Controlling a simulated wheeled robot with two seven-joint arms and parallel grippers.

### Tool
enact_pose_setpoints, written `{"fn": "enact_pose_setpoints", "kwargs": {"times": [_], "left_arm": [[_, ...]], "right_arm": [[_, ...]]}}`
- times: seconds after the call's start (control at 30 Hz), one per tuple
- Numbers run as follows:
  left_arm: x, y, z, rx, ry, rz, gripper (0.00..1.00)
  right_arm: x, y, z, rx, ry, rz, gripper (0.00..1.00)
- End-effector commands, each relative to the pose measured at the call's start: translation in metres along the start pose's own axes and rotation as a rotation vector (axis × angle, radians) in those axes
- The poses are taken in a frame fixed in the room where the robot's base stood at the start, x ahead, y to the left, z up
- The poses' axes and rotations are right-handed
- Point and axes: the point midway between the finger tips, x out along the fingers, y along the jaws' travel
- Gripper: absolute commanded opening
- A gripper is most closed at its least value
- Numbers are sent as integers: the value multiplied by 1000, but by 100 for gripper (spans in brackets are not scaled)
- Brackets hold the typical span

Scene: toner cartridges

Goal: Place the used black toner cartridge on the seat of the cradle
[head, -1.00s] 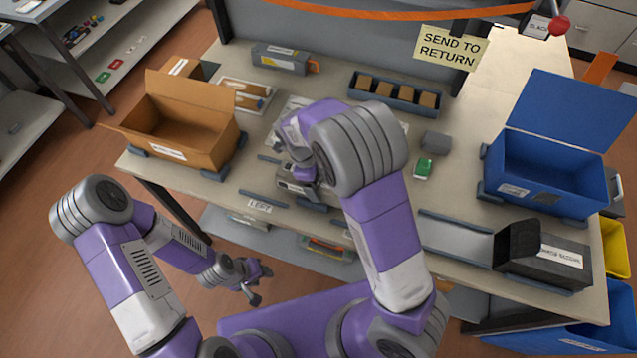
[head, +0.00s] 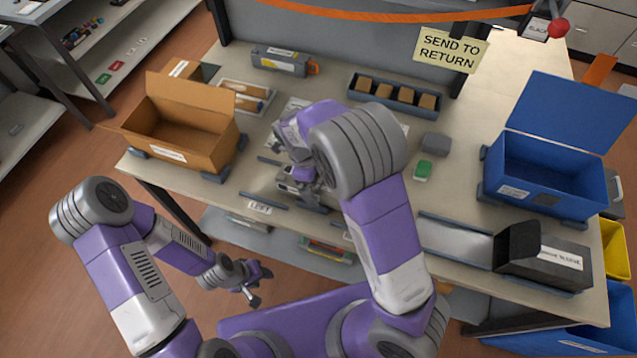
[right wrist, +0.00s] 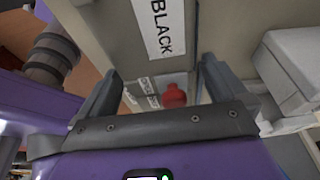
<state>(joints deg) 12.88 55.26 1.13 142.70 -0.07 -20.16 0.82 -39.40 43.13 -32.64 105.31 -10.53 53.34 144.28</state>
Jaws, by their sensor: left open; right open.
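A grey cartridge-like body (head: 287,184) is partly hidden under my right gripper (head: 303,178) in the head view, near the table's front left. In the right wrist view a grey surface with a white BLACK label (right wrist: 160,28) lies beyond my open right fingers (right wrist: 155,90). A red knob-like part (right wrist: 174,96) shows between the fingertips. I cannot tell whether the fingers touch anything. My left gripper (head: 250,284) is open and empty, low in front of the table. The cradle and its seat cannot be told apart clearly around my right gripper.
An open cardboard box (head: 185,125) stands left and an open blue bin (head: 545,180) right. A yellow-labelled cartridge (head: 280,60) and a compartment tray (head: 395,95) lie at the back. A dark box (head: 545,258) sits front right. A green-and-white item (head: 422,170) lies mid-table.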

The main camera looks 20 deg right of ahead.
Motion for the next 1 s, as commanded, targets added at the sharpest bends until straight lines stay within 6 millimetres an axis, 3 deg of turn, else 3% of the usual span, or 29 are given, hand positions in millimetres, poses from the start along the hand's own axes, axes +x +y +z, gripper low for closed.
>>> {"fn": "enact_pose_setpoints", "kwargs": {"times": [0.3, 0.5, 0.7, 1.0], "left_arm": [[-16, 6, 1, 0, 0, 0, 43], [-21, 8, 1, 0, 0, 0, 43], [-23, 9, 1, 0, 0, 0, 43], [-23, 8, 1, 0, 0, 0, 43]], "right_arm": [[-70, 0, 0, -1, -5, -4, 99], [-101, 0, 0, -1, -3, -2, 99], [-112, 0, 0, 0, -2, 0, 99], [-113, 0, 0, 0, -2, 0, 99]]}}
